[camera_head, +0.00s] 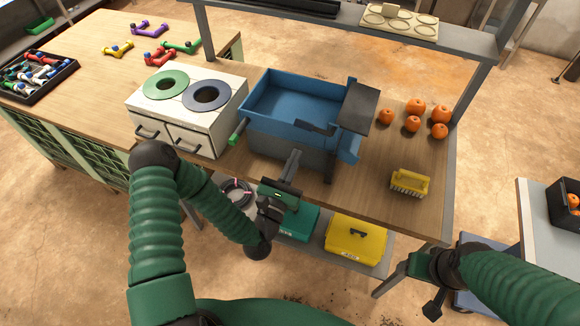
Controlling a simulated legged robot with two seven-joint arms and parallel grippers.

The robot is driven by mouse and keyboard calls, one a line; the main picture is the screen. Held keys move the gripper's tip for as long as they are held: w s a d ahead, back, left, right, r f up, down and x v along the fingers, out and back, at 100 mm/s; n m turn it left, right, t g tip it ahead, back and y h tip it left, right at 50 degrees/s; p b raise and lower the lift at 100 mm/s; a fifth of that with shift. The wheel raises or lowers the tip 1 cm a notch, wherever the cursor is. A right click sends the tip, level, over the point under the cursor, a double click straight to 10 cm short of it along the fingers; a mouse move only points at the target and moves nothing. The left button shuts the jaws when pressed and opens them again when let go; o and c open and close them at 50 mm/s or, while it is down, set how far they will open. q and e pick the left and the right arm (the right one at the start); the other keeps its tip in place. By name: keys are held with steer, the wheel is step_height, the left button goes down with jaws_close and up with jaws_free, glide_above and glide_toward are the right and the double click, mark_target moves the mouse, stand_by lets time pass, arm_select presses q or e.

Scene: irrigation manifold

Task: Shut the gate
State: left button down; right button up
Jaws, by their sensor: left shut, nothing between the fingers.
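A blue open-topped trough (290,100) stands on the wooden workbench. A dark flat plate (360,106) with a dark upright post sits at its right end and looks like the gate; it is raised and tilted, and I cannot tell how far it is open. A dark lever-like piece (315,128) lies at the trough's front rim. My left gripper (293,156) is shut and empty, in front of the trough's lower front wall; I cannot tell whether it touches. My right gripper (433,308) is at the lower right, away from the trough, and its fingers are unclear.
A white two-burner unit (188,119) stands left of the trough, with a green-ended handle (238,131) between them. Several oranges (413,124) and a yellow brush (410,183) lie to the right. A yellow case (356,241) sits on the lower shelf. An overhead shelf (460,41) spans the back.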

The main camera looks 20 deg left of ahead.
arm_select(q)
steer(key=x, duration=0.4)
steer(key=shift+r+p, duration=0.15)
steer(key=shift+p, duration=0.25)
steer(key=r, duration=0.1)
steer(key=r+p, duration=0.1)
steer(key=r, duration=0.1)
steer(key=shift+s+d+r+p, duration=0.25)
steer(key=shift+d+r+p, duration=0.05)
steer(key=shift+d, duration=0.05)
steer(key=shift+a, duration=0.1)
steer(key=shift+w+a, duration=0.1)
steer(key=shift+w, duration=0.1)
